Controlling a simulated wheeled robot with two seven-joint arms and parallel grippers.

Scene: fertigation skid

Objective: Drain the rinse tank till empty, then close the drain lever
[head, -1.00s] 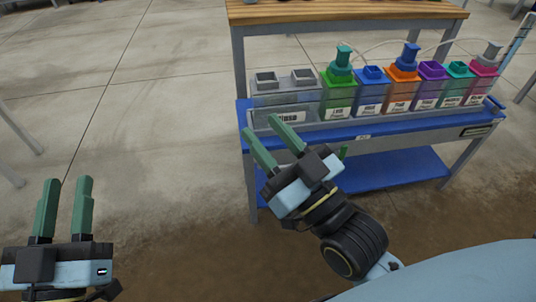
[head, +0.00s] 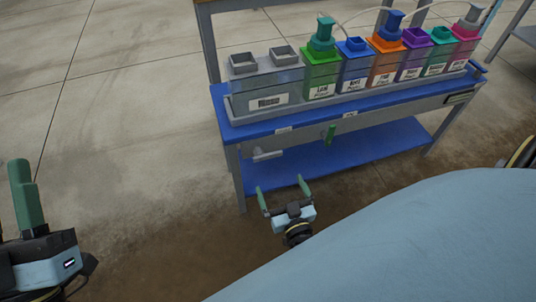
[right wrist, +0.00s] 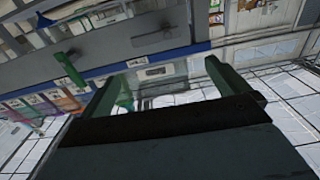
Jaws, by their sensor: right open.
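The rinse tank (head: 240,100) is a grey, see-through box with a white label at the left end of the bench; its liquid level cannot be told. Below it, a grey lever (head: 267,154) sticks out level from the bench's front; it also shows in the right wrist view (right wrist: 155,37). A green handle (head: 330,134) hangs further right. Which one is the drain lever is not marked. My right gripper (head: 283,186) is open and empty, below the grey lever in the picture and apart from it. My left gripper (head: 27,195) is cut by the left edge, with one finger showing.
Several coloured bottles (head: 385,65) stand in a row right of the tank, with thin tubes above. The blue bench top (head: 225,110) has a blue lower shelf (head: 350,155). The floor (head: 120,130) left of the bench is clear.

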